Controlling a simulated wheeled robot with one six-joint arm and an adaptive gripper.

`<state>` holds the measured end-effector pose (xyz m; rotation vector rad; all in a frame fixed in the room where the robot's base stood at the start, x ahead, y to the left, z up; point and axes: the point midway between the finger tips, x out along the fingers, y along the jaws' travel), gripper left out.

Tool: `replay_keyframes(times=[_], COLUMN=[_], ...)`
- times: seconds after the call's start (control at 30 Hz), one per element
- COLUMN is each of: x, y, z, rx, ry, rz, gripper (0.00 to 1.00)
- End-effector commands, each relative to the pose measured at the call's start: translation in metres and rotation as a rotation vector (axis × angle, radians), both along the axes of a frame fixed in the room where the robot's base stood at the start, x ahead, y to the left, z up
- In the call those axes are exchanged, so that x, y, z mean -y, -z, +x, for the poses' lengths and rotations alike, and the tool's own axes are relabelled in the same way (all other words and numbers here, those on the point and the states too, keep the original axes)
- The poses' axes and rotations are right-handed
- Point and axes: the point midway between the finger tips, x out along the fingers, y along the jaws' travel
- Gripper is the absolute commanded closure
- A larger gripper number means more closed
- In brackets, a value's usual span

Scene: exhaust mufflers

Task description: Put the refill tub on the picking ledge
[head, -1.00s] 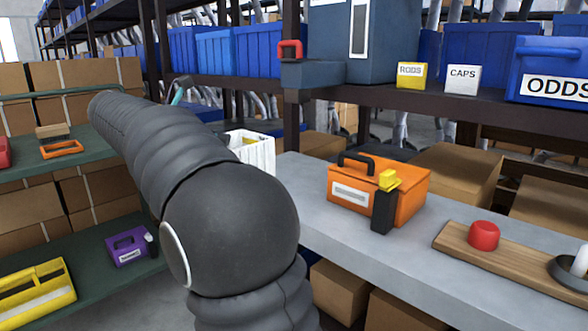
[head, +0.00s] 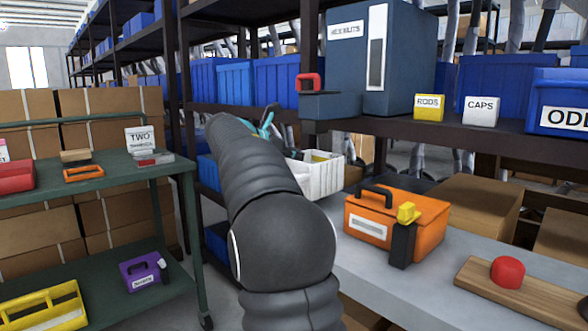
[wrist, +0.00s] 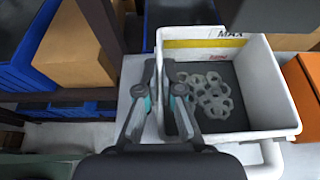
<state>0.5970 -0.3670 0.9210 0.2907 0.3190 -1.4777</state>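The refill tub (wrist: 228,128) is an open white bin with a yellow band, a "MAX" mark and grey nuts inside. In the head view the tub (head: 322,178) shows upright beyond my arm, left of the orange toolbox, by the far left end of the grey picking ledge (head: 440,268). My gripper (wrist: 163,92) has one finger on each side of the tub's left wall and appears closed on it. In the head view my arm hides most of the gripper. I cannot tell whether the tub's base touches the ledge.
The orange toolbox (head: 385,222) stands on the ledge close to the tub. A board (head: 520,292) with a red knob lies farther right. A shelf with blue bins (head: 290,80) runs behind. A green rack (head: 100,190) stands left, with a floor gap between.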

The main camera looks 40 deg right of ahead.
Motion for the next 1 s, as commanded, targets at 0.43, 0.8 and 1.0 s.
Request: replay_keyframes(times=[0.43,0.8,1.0], x=[0.000,0.000,0.000], y=[0.033,0.037,0.037], z=[0.000,0.000,0.000], rx=[0.001,0.000,0.000], ry=[0.000,0.000,0.000], rz=[-0.001,0.000,0.000], gripper=[1.00,0.69,0.69])
